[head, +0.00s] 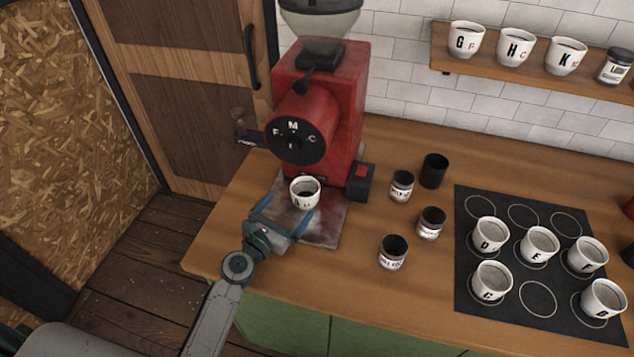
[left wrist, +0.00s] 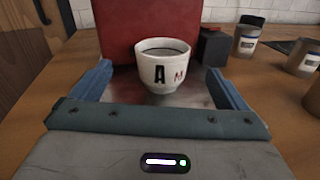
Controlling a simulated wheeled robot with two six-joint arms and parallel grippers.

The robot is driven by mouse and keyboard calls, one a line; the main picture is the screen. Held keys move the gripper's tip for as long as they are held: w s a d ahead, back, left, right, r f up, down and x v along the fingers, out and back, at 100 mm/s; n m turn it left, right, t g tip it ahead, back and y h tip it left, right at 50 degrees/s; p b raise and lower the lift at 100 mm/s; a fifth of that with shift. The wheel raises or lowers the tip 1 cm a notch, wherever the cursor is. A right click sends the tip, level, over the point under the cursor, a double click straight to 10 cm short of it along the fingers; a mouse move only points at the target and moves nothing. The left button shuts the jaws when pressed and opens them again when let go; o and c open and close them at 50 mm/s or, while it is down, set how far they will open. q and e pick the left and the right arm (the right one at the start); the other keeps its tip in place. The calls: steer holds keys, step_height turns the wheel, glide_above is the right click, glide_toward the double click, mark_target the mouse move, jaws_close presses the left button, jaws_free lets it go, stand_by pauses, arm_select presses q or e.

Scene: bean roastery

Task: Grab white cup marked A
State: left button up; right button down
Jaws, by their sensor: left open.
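The white cup marked A (head: 305,194) stands upright on the metal plate in front of the red grinder. It also shows in the left wrist view (left wrist: 163,68), with a black A and a smaller red letter facing me and dark contents inside. My left gripper (head: 290,214) is open just in front of the cup, low over the plate. In the left wrist view its two blue fingers (left wrist: 160,85) spread to either side, with the cup between and slightly beyond them. No contact shows. My right gripper is not in view.
The red grinder (head: 335,110) rises right behind the cup. Several small dark-topped jars (head: 393,252) stand to the right. A black mat (head: 476,285) holds white cups marked C, D, E and others. A wall shelf (head: 540,72) holds cups G, H and K.

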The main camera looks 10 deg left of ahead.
mark_target(312, 180)
arm_select(q)
steer(key=shift+r+x, duration=0.25)
steer(key=shift+x, duration=0.95)
steer(key=x, duration=0.2)
steer(key=shift+w+d+r+p, duration=0.1)
steer(key=shift+w+d+p, duration=0.1)
steer(key=shift+w+p, duration=0.15)
steer(key=x, duration=0.3)
steer(key=shift+w+d+f, duration=0.2)
steer(key=shift+w+f, duration=0.1)
steer(key=shift+f, duration=0.05)
steer(key=shift+w+d, duration=0.15)
steer(key=shift+w, duration=0.45)
steer(key=shift+c, duration=0.7)
steer(key=c, duration=1.1)
steer(key=shift+o, duration=0.2)
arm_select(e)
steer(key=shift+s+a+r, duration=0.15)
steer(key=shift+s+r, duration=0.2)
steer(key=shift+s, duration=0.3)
